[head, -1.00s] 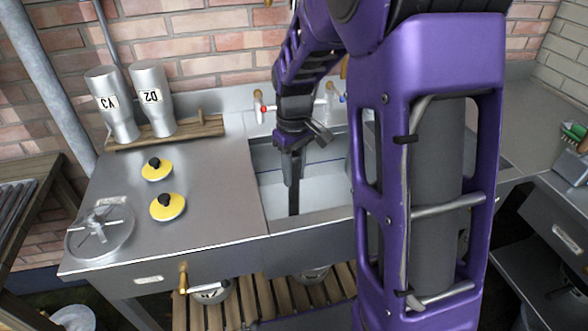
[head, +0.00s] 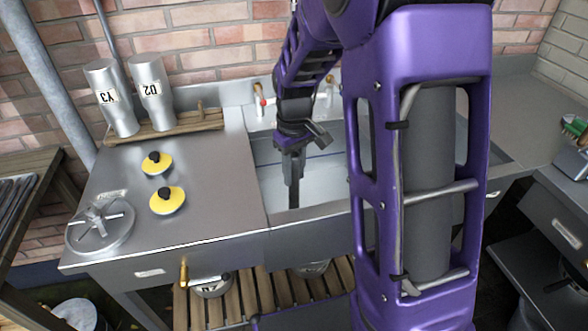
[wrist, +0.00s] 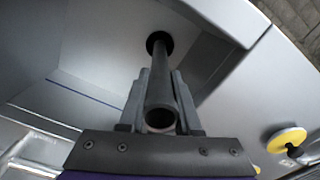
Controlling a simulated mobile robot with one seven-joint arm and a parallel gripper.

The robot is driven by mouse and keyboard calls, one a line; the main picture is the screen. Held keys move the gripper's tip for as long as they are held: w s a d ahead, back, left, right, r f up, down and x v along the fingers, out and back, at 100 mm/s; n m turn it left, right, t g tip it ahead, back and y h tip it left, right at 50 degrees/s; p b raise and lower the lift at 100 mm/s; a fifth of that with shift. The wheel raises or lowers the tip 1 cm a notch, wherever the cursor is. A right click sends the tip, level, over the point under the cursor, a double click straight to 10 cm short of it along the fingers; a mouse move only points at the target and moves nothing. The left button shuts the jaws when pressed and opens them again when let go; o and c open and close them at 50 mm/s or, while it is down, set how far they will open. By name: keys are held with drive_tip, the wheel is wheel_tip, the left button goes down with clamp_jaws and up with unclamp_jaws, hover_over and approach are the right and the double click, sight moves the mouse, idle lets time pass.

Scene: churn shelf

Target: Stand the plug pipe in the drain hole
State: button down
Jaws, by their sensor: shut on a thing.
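My gripper (head: 291,168) is in the sink basin (head: 330,176), pointing down. It is shut on the dark plug pipe (head: 293,196), which stands about upright. In the wrist view my gripper (wrist: 160,95) has a finger on each side of the pipe (wrist: 159,62). The pipe's hollow near end faces the camera. Its far end meets the dark round drain hole (wrist: 160,37) in the basin floor. I cannot tell how deep it sits there, as the pipe covers part of the hole. In the head view the drain hole is hidden.
Two yellow plugs with black knobs (head: 157,163) (head: 167,200) and a round spoked lid (head: 101,223) lie on the steel counter (head: 215,185). Two metal canisters (head: 111,100) (head: 152,98) stand on a wooden rack at the back. Taps (head: 260,98) are behind the basin.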

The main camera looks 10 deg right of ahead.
drive_tip(key=c, duration=0.5)
unclamp_jaws()
